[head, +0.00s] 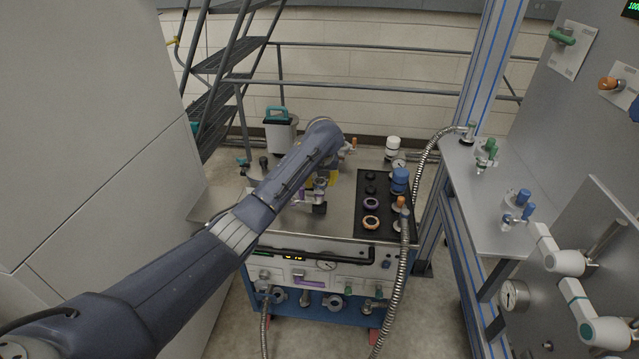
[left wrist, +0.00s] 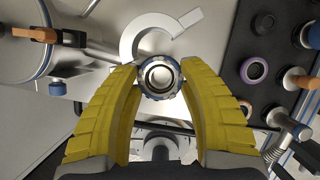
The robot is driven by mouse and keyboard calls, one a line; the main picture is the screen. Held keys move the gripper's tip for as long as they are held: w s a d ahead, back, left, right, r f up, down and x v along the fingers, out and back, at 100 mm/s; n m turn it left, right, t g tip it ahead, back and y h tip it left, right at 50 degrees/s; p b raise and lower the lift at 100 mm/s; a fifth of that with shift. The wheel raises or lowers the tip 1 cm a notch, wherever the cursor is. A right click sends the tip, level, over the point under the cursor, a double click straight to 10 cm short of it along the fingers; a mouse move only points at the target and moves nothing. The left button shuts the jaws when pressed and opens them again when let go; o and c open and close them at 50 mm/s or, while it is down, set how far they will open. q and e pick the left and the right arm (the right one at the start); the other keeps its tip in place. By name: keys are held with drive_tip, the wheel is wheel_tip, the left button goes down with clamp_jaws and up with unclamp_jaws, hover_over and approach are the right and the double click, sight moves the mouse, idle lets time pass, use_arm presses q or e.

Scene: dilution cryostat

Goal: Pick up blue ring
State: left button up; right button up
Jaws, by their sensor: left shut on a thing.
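The blue ring (left wrist: 160,94) shows in the left wrist view between the fingertips, with a bright round metal part at its centre. I cannot tell whether it sits around that part or apart from it. My left gripper (left wrist: 157,82) has its yellow fingers shut on the ring from both sides. In the head view my left gripper (head: 331,176) is over the cart top, largely hidden by my forearm, and the ring is not clearly visible there. My right gripper is in neither view.
A black mat (head: 362,232) on the cart's right side holds a purple ring (head: 371,203), an orange ring (head: 371,223), black rings and a blue-topped fitting (head: 400,180). A white C-shaped piece (left wrist: 130,42) lies beside the ring. A corrugated hose (head: 421,160) runs along the cart's right.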

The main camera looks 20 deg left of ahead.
use_arm(q)
drive_tip(key=shift+r, duration=0.15)
drive_tip(key=shift+r, duration=0.2)
drive_tip(key=shift+c, duration=0.9)
wheel_tip(320, 180, up, 19)
drive_tip(key=shift+r, duration=0.15)
drive_tip(key=shift+c, duration=1.2)
